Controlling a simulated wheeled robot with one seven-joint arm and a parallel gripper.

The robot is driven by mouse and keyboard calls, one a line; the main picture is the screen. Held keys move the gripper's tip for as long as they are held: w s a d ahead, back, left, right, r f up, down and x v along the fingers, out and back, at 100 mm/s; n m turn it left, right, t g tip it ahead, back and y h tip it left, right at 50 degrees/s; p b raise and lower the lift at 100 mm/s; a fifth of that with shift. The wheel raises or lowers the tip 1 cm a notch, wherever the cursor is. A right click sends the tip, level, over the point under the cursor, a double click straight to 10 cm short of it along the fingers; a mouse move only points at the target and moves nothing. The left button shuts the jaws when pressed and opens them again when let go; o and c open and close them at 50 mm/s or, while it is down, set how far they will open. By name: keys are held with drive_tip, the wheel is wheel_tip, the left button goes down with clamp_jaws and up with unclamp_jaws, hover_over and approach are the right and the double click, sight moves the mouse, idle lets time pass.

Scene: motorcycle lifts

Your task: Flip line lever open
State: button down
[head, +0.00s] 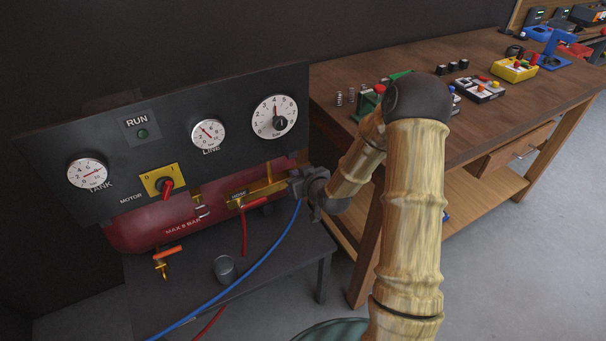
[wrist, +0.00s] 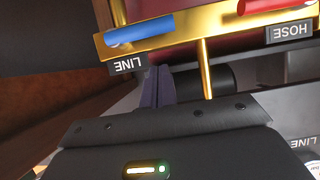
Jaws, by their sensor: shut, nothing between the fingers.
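The line lever (wrist: 140,32) is a blue handle on a brass manifold (wrist: 200,42), above an upside-down LINE label (wrist: 127,64) in the wrist view. It lies lengthwise along the manifold. My gripper (wrist: 157,74) is shut and empty, its fingertips just below the lever and close to the LINE label. I cannot tell whether they touch the lever. In the head view my gripper (head: 294,186) is at the right end of the manifold and hides the blue lever.
The red hose lever (wrist: 272,5) is beside the line lever on the same manifold, with a HOSE label (wrist: 291,32). A gauge panel (head: 180,140) stands above the red tank (head: 150,232). A blue hose (head: 255,265) hangs below my gripper. A wooden workbench (head: 340,125) stands at right.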

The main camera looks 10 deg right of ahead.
drive_tip(key=shift+s+f, duration=0.2)
drive_tip(key=shift+f, duration=0.5)
drive_tip(key=shift+s+f, duration=0.15)
drive_tip(key=shift+f, duration=0.55)
drive_tip(key=shift+d, duration=0.1)
drive_tip(key=shift+w, duration=0.15)
